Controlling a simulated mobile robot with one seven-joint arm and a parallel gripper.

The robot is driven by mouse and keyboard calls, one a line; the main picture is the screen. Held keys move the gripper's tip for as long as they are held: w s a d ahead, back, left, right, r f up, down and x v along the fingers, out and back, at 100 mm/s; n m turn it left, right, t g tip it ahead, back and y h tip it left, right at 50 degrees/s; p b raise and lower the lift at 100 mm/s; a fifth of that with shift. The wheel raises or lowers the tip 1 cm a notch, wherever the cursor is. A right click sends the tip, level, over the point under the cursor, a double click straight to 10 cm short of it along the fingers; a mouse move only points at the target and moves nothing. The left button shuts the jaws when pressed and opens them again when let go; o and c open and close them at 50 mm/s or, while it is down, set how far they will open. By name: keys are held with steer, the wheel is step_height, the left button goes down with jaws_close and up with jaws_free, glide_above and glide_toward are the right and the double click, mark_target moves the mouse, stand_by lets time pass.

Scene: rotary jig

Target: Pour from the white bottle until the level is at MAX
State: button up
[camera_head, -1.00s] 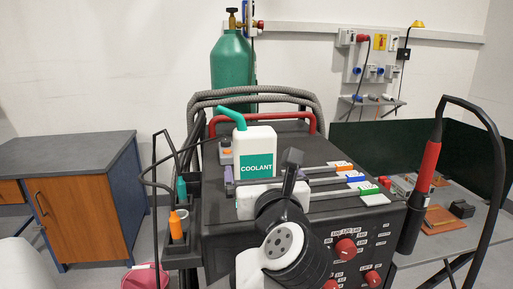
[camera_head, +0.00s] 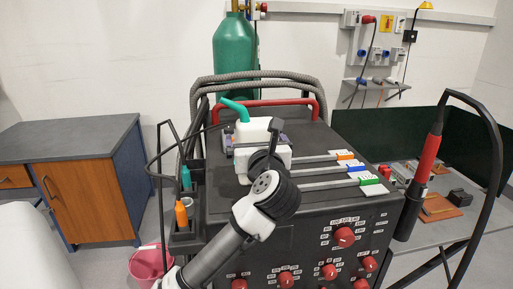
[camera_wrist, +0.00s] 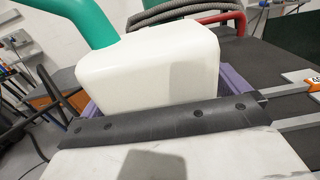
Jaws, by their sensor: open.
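The white bottle (camera_head: 253,131) with a teal spout stands upright on top of the dark machine (camera_head: 228,201). In the wrist view the bottle (camera_wrist: 155,65) fills the middle, its spout leaning up and left. My gripper (camera_head: 256,141) reaches over the machine from the front. Its purple fingers show at both sides of the bottle, with its white body in front. The jaws are open; whether a finger touches the bottle is not clear. My gripper hides the bottle's lower part and label in the head view. No MAX mark can be made out.
A red handle bar (camera_head: 310,103) and grey hoses (camera_head: 262,78) lie behind the bottle. Sliders with coloured tabs (camera_head: 359,168) are to its right. A side holder has an orange-capped bottle (camera_head: 181,214). A red-gripped torch (camera_head: 428,158) stands at the right edge.

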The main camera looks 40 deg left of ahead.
steer(key=c, duration=1.5)
steer(key=shift+r, duration=0.2)
